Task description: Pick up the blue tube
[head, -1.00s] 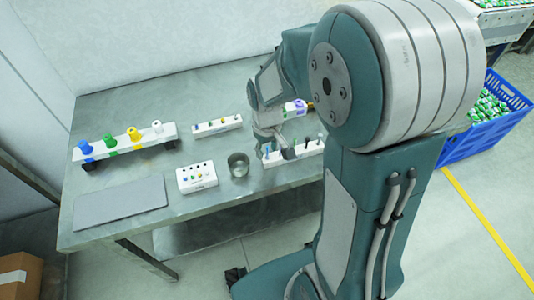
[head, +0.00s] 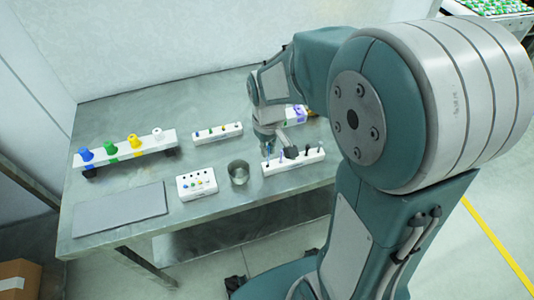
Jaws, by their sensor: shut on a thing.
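The white tube rack (head: 300,161) stands near the right front of the metal table, with several thin upright tubes in it. The blue tube (head: 267,152) is at the left end of this rack, upright. My gripper (head: 273,148) reaches down over this left end and is shut on the blue tube. The fingers are small here and partly hide the tube. I cannot tell whether the tube's lower end is still in the rack.
A metal cup (head: 238,173) and a white button box (head: 197,184) stand left of the rack. Behind is a second small rack (head: 217,133). A long white rail (head: 125,151) carries blue, green, yellow and white caps. A grey mat (head: 119,209) lies front left.

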